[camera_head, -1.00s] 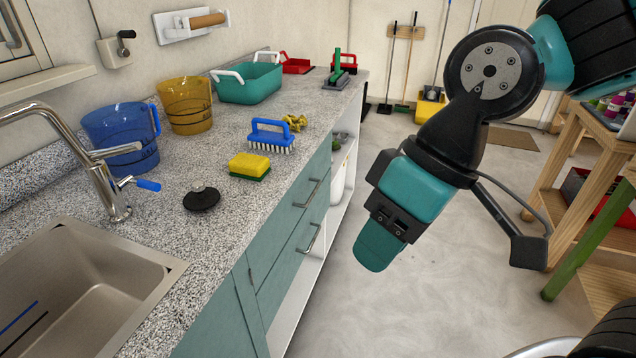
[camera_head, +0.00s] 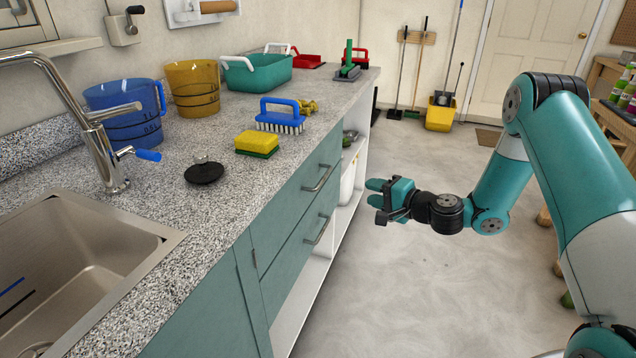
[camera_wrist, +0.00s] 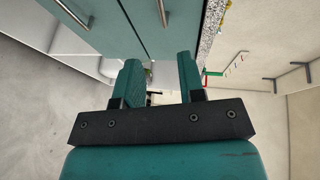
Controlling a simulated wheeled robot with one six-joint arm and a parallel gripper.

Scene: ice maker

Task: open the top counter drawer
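The top counter drawer (camera_head: 304,192) is the upper teal front under the granite counter, closed, with a metal bar handle (camera_head: 318,178). A second teal drawer (camera_head: 290,254) with its own handle (camera_head: 317,230) is below it, also closed. My gripper (camera_head: 372,191) is to the right of the drawer fronts, pointing left toward the cabinet, apart from both handles. In the wrist view its two teal fingers (camera_wrist: 158,80) are spread with nothing between them. That view also shows the drawer fronts turned sideways, with one handle (camera_wrist: 163,12) near the top middle and another (camera_wrist: 70,14) at top left.
The counter (camera_head: 222,208) carries a sponge (camera_head: 257,143), blue brush (camera_head: 281,117), black stopper (camera_head: 204,172), jugs and a teal tub (camera_head: 256,74). Open white shelving (camera_head: 350,170) lies beyond the drawers. The floor (camera_head: 400,290) in front is clear.

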